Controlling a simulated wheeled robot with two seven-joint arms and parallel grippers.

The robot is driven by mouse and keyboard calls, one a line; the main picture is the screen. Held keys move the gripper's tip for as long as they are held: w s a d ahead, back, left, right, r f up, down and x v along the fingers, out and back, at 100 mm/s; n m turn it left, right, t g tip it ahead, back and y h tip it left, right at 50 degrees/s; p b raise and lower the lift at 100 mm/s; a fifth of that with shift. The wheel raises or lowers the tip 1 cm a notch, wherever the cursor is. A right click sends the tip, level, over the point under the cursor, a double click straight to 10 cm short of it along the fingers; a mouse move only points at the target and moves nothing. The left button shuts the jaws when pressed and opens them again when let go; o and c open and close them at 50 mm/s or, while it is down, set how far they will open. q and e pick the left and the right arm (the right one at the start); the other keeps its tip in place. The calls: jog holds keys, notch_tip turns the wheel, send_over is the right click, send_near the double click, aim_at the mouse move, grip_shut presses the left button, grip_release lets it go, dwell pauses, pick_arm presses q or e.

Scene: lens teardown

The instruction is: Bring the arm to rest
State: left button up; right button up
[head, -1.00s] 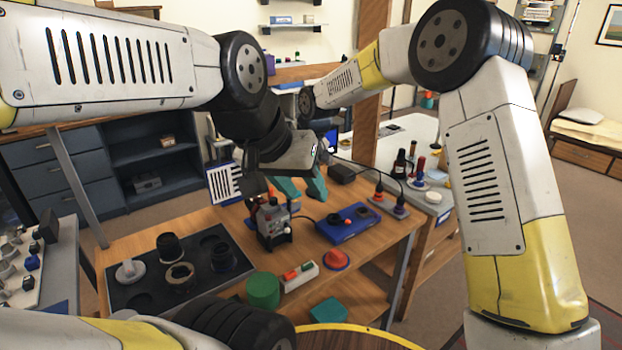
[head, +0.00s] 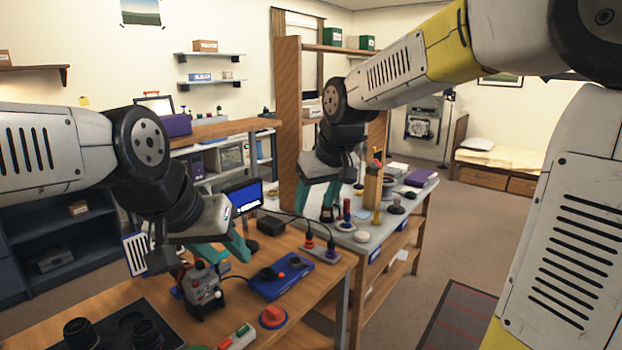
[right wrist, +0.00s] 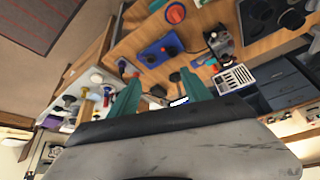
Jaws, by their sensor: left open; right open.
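My left arm comes in from the left of the head view, and its gripper (head: 205,255) has teal fingers spread apart. It hangs over the wooden bench, near a small grey device (head: 203,290); I cannot tell if they touch. My right arm reaches in from the upper right, and its gripper (head: 317,203) hangs by the grey-topped table. In the right wrist view my right gripper (right wrist: 160,88) shows two teal fingers apart with nothing held between them. A wrist link hides part of that view.
The wooden bench (head: 240,315) carries a blue box (head: 280,277), a red button (head: 272,316) and a dark tray (head: 110,318) with lens parts. The grey-topped table (head: 385,232) holds bottles and small items behind it. Open floor (head: 455,235) lies to the right.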

jog(key=s+d+m, duration=0.2)
jog(key=s+d, duration=0.5)
jog(key=s, duration=0.2)
jog(key=s+d+m+t, duration=0.1)
jog(key=s+d+m, duration=0.2)
jog(key=s+d, duration=0.3)
jog(key=s, duration=0.3)
jog(key=shift+d+f+t, duration=0.3)
jog(key=shift+d+f, duration=0.1)
jog(key=shift+s, duration=0.1)
